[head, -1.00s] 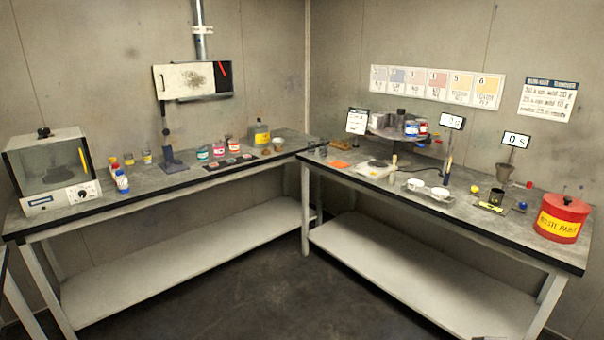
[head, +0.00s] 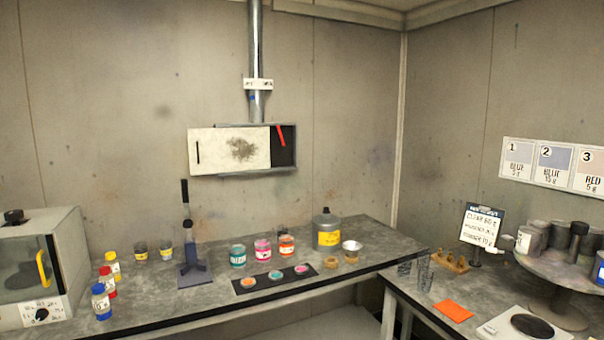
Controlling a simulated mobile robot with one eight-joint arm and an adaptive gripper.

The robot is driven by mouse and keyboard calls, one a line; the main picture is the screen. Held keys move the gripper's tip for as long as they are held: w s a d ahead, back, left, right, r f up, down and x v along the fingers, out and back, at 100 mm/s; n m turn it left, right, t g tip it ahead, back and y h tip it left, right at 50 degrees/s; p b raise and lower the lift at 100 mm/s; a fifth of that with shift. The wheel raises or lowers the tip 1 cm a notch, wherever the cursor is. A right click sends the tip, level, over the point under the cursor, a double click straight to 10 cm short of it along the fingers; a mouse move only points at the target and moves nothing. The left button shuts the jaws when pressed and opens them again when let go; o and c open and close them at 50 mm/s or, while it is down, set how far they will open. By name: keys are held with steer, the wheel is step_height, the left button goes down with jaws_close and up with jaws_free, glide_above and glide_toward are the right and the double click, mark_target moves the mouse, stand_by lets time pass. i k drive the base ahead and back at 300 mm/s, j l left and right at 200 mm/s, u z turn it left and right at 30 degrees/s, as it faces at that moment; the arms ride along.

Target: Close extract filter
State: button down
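The extract filter is a pale sliding panel (head: 225,160) with a dark stain in its middle and a short black vertical handle (head: 198,152) near its left end. It sits in a grey wall housing (head: 262,174) below a metal duct (head: 254,50). The panel stands out to the left of the housing. A dark opening (head: 288,154) shows at the right end, with a red strip (head: 281,135) at its top. My gripper is not in view.
A grey bench (head: 215,287) runs below the filter. A dark upright stand (head: 190,245) rises from it below the panel's left end. The wall around the filter is clear.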

mark_target(213, 150)
steer(key=i+u, duration=0.35)
steer(key=i, duration=0.2)
steer(key=i+l+u, duration=0.1)
steer(key=i+u, duration=0.2)
steer(key=i, duration=0.25)
